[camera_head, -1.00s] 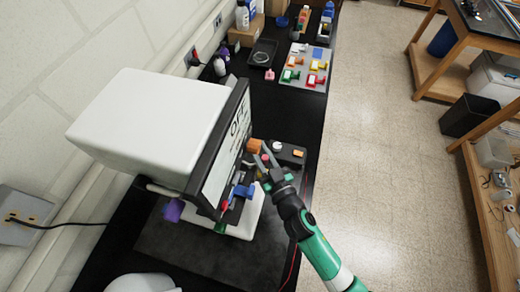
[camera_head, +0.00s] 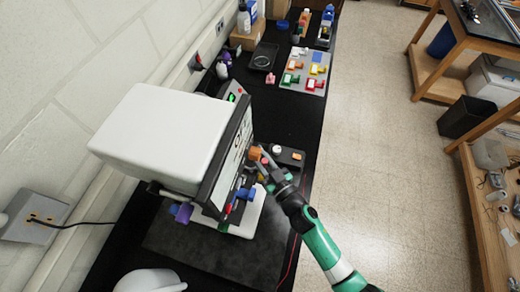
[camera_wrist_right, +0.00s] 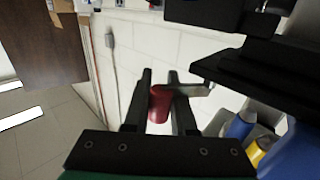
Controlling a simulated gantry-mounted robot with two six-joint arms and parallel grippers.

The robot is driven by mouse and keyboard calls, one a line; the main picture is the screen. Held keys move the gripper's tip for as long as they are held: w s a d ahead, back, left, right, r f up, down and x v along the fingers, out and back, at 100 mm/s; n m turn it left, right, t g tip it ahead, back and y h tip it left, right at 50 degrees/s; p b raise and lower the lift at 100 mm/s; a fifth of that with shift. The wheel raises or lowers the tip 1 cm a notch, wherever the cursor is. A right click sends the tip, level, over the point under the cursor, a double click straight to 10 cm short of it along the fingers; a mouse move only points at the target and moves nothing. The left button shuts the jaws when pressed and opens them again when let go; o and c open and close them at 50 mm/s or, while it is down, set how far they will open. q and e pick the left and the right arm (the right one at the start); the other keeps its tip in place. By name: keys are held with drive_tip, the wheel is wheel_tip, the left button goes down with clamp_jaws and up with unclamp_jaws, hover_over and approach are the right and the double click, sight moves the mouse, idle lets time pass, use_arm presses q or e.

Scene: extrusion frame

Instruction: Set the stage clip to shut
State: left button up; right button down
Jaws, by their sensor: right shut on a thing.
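In the right wrist view, my right gripper (camera_wrist_right: 160,98) is shut on a red knob (camera_wrist_right: 159,106). A thin pale metal arm (camera_wrist_right: 193,90) runs from the knob to the right, under a dark plate; this looks like the stage clip. In the head view my right gripper (camera_head: 262,158) is in front of the white instrument (camera_head: 165,135), by its stage side; the knob there is small and partly covered by the fingers. My left gripper is not in view.
A blue knob (camera_head: 245,194) and a purple knob (camera_head: 182,212) are on the instrument. A dark box with a white button (camera_head: 277,150) stands close beside my right gripper. A tray with coloured pieces (camera_head: 310,62) lies farther back.

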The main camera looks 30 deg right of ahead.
drive_tip(key=shift+w+a+r+n+g+y+p, duration=0.1)
drive_tip(key=shift+w+r+n+g+y+p, duration=0.1)
drive_tip(key=shift+n+y+p, duration=0.55)
drive_tip(key=shift+w+a+r+n+g+y+p, duration=0.2)
drive_tip(key=shift+y+p, duration=0.65)
drive_tip(key=shift+p, duration=0.6)
drive_tip(key=a+n+g+y+b, duration=0.1)
drive_tip(key=n+g+y+b, duration=0.1)
drive_tip(key=y, duration=0.1)
drive_tip(key=w+f+n+g+y+b, duration=0.1)
drive_tip(key=n+g+y+b, duration=0.1)
drive_tip(key=n+y+b, duration=0.1)
drive_tip(key=a+n+g+y+b, duration=0.1)
drive_tip(key=n+g+y+b, duration=0.1)
drive_tip(key=n+y, duration=0.1)
drive_tip(key=shift+w+a+f+g+y, duration=0.2)
drive_tip(key=shift+a+g+y, duration=0.15)
drive_tip(key=shift+g+y, duration=0.05)
drive_tip(key=shift+a+r+n+g+y+b, duration=0.25)
drive_tip(key=shift+n+g+y+b, duration=0.2)
drive_tip(key=shift+g+b, duration=0.45)
drive_tip(key=c, duration=0.7)
unclamp_jaws()
